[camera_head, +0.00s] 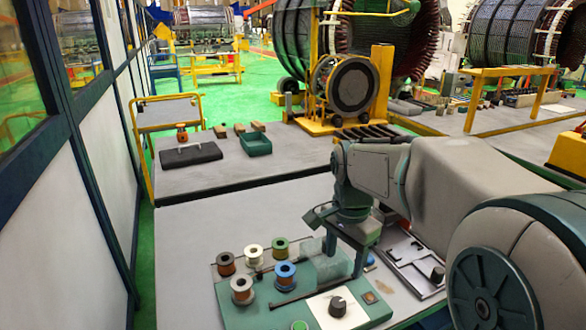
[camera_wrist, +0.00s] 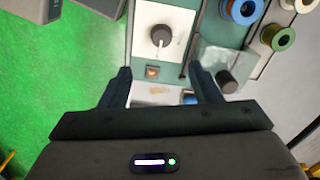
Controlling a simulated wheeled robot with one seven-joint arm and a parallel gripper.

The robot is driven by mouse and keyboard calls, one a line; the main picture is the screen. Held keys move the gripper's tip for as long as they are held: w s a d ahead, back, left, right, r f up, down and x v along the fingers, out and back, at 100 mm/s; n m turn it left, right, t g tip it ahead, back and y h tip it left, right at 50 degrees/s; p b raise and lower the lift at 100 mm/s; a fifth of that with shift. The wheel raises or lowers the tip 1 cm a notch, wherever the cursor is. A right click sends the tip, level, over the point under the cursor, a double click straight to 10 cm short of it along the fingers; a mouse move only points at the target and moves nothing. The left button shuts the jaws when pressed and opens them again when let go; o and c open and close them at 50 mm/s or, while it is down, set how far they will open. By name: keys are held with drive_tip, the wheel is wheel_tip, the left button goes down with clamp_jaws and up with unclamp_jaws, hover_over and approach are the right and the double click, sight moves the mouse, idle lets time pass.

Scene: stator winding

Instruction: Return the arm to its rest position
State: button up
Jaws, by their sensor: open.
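My arm reaches in from the right in the head view, with my gripper (camera_head: 352,250) pointing down at the right part of the green winding bench unit (camera_head: 238,318). In the wrist view my gripper (camera_wrist: 163,88) has its two dark fingers spread apart with nothing held between them. Below and beyond the fingers are a white panel with a dark knob (camera_wrist: 161,36) and a small orange button (camera_wrist: 152,72). The same knob (camera_head: 337,306) shows in the head view. My forearm and gripper hide part of the bench's right side.
Several wire spools, such as the blue one (camera_head: 285,275), stand left of my gripper. A metal frame tray (camera_head: 409,262) lies to the right. Behind are a black case (camera_head: 191,155), a green bin (camera_head: 256,144) and a yellow-framed machine (camera_head: 347,88). The table's left part is clear.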

drive_tip(key=s+f+n+t, duration=0.2)
drive_tip(key=s+f+n, duration=0.2)
drive_tip(key=s+n, duration=0.7)
drive_tip(key=shift+s+t, duration=0.3)
drive_tip(key=shift+s, duration=0.85)
